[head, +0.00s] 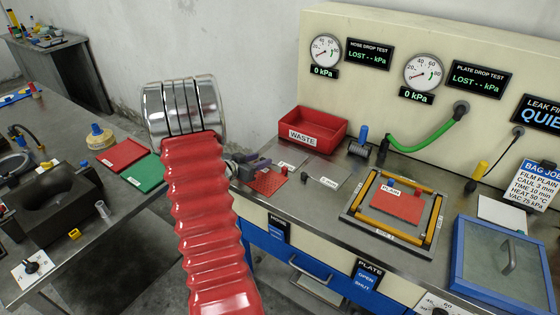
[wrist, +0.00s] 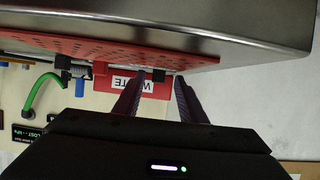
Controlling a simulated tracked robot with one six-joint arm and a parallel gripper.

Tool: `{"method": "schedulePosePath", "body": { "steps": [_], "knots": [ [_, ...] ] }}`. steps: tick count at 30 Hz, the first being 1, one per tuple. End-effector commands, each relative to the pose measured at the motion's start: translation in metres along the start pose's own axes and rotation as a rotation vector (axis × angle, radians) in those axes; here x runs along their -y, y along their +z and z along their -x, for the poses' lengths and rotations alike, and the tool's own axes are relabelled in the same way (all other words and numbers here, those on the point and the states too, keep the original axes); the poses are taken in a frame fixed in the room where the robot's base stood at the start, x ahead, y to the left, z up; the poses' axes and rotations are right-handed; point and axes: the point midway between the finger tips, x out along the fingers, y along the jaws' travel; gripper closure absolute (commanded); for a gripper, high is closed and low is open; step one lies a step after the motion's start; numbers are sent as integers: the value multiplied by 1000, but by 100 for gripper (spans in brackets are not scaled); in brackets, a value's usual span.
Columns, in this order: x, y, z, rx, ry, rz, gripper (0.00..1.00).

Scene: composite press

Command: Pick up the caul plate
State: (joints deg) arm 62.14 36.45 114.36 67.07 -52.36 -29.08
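In the head view a thin grey plate (head: 330,171) lies flat on the right bench with a small label, apparently "3 mm", and a dark tab. I take it as a caul plate. Another labelled grey piece (head: 292,157) lies just left of it; its label is too small to read. My gripper (head: 262,163) is low at the bench's left end, left of both, beside a red perforated sheet (head: 268,182). In the wrist view the fingers of my gripper (wrist: 158,82) are apart with nothing held.
A red WASTE bin (head: 313,130) stands behind the plates. A framed bed (head: 395,215) with a red film (head: 398,204) and a blue lidded box (head: 510,262) lie to the right. A second bench (head: 70,262) is at left, with a floor gap between.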

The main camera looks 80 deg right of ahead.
Motion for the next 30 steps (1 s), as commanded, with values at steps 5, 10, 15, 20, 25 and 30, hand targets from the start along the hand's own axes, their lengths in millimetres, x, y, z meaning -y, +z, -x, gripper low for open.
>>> {"method": "schedulePosePath", "body": {
  "steps": [5,10,15,20,25,30],
  "knots": [
    [0,0,0,0,0,0,62],
    [0,0,0,0,0,0,62],
    [0,0,1,0,0,0,70],
    [0,0,1,0,0,0,82],
    [0,0,1,0,0,0,93],
    [0,0,1,0,-1,0,100]
  ]
}}
